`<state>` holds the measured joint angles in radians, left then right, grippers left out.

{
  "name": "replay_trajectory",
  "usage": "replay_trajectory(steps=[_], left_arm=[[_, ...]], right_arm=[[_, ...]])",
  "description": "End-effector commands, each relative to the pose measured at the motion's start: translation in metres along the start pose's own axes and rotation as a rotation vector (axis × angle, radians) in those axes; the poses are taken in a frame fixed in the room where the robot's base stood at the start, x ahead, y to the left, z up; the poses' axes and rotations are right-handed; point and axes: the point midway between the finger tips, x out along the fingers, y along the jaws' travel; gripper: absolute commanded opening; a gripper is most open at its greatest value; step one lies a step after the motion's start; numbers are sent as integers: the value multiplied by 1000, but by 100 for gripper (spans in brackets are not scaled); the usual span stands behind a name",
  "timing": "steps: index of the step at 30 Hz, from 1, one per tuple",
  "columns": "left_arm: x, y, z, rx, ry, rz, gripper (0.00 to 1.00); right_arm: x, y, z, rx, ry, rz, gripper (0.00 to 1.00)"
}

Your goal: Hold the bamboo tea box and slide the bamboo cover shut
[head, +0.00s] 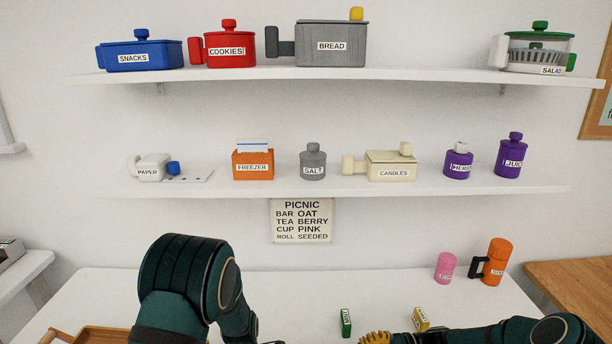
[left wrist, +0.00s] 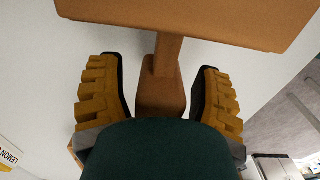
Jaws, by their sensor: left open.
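In the left wrist view a brown box-like body (left wrist: 200,14), likely the bamboo tea box, fills the top edge. A narrow stem and thicker brown handle block (left wrist: 160,98) extend from it. My left gripper (left wrist: 157,88) is open, its yellow fingers on either side of the handle with gaps showing. I cannot tell the box's cover from its body. In the head view my left arm hides that area, and the left gripper is out of sight. My right gripper (head: 375,338) shows only as a yellow ribbed finger at the bottom edge; its opening is hidden.
A green carton (head: 346,322) and a yellow carton (head: 421,319) stand on the white table (head: 290,292). Pink (head: 445,267) and orange (head: 495,262) containers are at its back right. A wooden tray (head: 100,335) is at lower left. Labelled containers fill two wall shelves.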

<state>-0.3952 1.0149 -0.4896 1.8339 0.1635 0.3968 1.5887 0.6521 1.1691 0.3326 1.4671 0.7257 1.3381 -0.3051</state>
Motion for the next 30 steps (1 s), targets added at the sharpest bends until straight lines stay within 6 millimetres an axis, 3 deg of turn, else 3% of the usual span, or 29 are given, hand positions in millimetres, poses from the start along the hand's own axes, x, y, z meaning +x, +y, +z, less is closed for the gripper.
replay_trajectory(steps=[5, 18, 24, 30], left_arm=[[-20, 1, 1, 1, -1, 3, 66], [-102, 0, 0, 1, -1, 3, 66], [-118, 0, 0, 1, 0, 1, 66], [-119, 0, 0, 0, 0, 0, 66]], right_arm=[[0, 0, 0, 0, 0, 0, 0], [0, 0, 0, 0, 0, 0, 0], [0, 0, 0, 0, 0, 0, 0], [0, 0, 0, 0, 0, 0, 0]])
